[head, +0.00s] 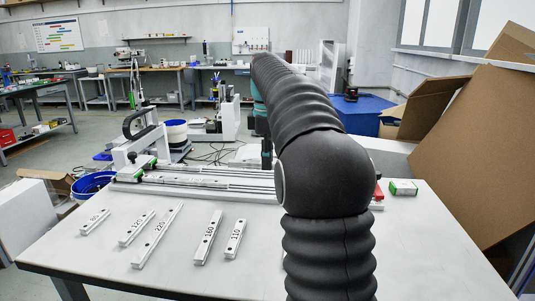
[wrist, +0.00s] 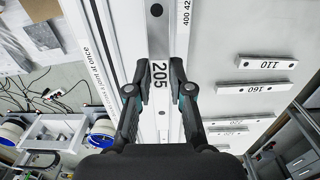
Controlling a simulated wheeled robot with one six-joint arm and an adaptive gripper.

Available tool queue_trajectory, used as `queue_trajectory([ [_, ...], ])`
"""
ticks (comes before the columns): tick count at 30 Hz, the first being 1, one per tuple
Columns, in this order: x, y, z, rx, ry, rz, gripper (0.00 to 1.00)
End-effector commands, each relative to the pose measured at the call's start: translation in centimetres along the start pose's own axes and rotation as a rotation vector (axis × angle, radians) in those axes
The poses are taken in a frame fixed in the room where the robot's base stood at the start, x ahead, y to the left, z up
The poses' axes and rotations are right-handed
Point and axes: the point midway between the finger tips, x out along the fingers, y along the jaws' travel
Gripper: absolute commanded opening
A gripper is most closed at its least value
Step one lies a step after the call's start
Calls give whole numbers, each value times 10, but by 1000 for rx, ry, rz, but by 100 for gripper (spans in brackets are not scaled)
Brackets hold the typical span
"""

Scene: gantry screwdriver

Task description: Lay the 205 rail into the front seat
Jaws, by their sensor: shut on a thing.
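My gripper (wrist: 159,78) is shut on the 205 rail (wrist: 157,38), a pale metal bar with dark holes, with one finger on each side of its printed number. In the wrist view the rail runs up and down the picture, in line with the long gantry bed (wrist: 105,30). The gantry bed (head: 215,185) also shows in the head view, with long rails and slots across the back of the table. I cannot tell whether the held rail touches the bed or hangs above it. My arm hides the gripper and much of the bed's right part in the head view.
Loose rails marked 220 (head: 158,236), 160 (head: 208,238), 110 (head: 235,239), 120 (head: 137,228) and a shorter one (head: 95,222) lie on the white table (head: 430,250). A small green-and-white box (head: 403,187) lies at right. Cardboard (head: 475,150) leans beyond the right edge.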

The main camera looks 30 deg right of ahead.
Motion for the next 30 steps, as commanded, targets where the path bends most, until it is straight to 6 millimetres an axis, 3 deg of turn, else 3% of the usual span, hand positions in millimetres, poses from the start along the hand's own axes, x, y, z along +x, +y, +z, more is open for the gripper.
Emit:
queue_trajectory([
  [12, 42, 0, 2, 5, 0, 1, 0],
  [30, 54, 0, 2, 6, 0, 1, 0],
])
